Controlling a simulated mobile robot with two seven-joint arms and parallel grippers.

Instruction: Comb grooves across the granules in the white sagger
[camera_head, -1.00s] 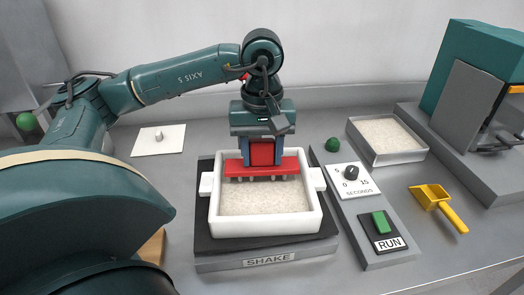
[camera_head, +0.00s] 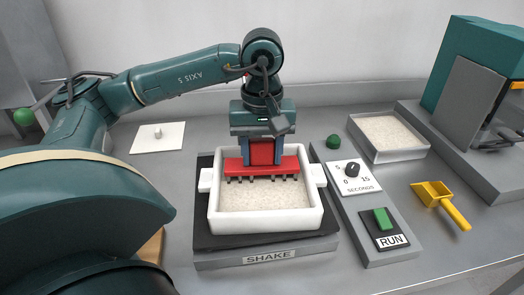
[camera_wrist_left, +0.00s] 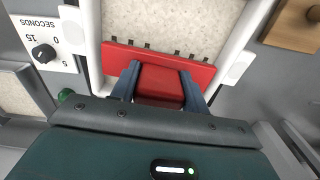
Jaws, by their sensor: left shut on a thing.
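The white sagger (camera_head: 265,224) sits on the dark plate of the SHAKE unit and holds pale granules (camera_head: 265,197). A red comb (camera_head: 291,166) with several dark teeth along its lower edge spans the back part of the sagger. My left gripper (camera_head: 262,153) is shut on the comb's red handle, one blue finger on each side. The left wrist view shows the comb bar (camera_wrist_left: 117,55) across the sagger, teeth toward the granules (camera_wrist_left: 170,22). I cannot tell whether the tooth tips touch the granules. No clear grooves show. My right gripper is out of view.
The SHAKE unit (camera_head: 268,257) carries the sagger. To its right are a seconds dial (camera_head: 352,169), a green RUN button (camera_head: 381,219), a yellow scoop (camera_head: 438,201) and a tray of granules (camera_head: 425,152). A white plate (camera_head: 158,140) lies at back left.

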